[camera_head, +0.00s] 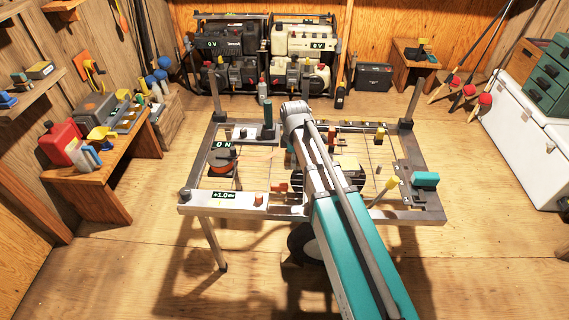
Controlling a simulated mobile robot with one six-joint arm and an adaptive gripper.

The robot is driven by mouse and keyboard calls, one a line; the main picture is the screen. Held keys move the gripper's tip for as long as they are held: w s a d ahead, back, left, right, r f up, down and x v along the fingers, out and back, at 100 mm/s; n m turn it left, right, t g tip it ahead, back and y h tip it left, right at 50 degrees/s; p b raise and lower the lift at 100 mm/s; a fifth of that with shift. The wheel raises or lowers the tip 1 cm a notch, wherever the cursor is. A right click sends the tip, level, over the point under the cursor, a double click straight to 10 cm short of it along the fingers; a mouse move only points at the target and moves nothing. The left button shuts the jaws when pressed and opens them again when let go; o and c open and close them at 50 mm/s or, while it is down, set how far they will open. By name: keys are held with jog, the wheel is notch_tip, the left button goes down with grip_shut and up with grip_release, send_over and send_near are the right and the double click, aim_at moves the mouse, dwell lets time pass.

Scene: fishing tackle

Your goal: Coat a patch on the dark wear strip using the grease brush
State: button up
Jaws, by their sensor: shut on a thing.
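A metal-framed work table (222,202) stands in the middle of the head view. My arm reaches from the lower right up over this table, and its far end is above the table's back half. My gripper is hidden behind the arm, so its fingers and anything in them do not show. I cannot make out the grease brush. A thin yellow-tipped stick (391,183) leans up at the table's right side; I cannot tell what it is. No dark wear strip can be told apart with certainty among the dark parts on the table.
A wooden bench (101,176) with tackle stands left, a white chest (518,128) right, and a rack of machines (267,62) behind. Floor in front is mostly clear.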

jog(key=w+d+f, duration=0.1)
jog(key=w+d, duration=0.6)
jog(key=d, duration=0.3)
jog(key=b, duration=0.2)
send_over(346, 163)
jog(key=shift+w+d+f, duration=0.1)
jog(key=shift+f, duration=0.25)
jog(key=shift+f, duration=0.2)
jog(key=shift+f+b, duration=2.8)
jog(key=shift+f, duration=0.05)
jog(key=shift+f+b, duration=0.5)
jog(key=shift+b, duration=0.05)
jog(key=shift+r, duration=0.1)
dwell(0.3)
notch_tip(346, 163, up, 7)
jog(key=p, duration=0.7)
dwell(0.4)
dwell(0.5)
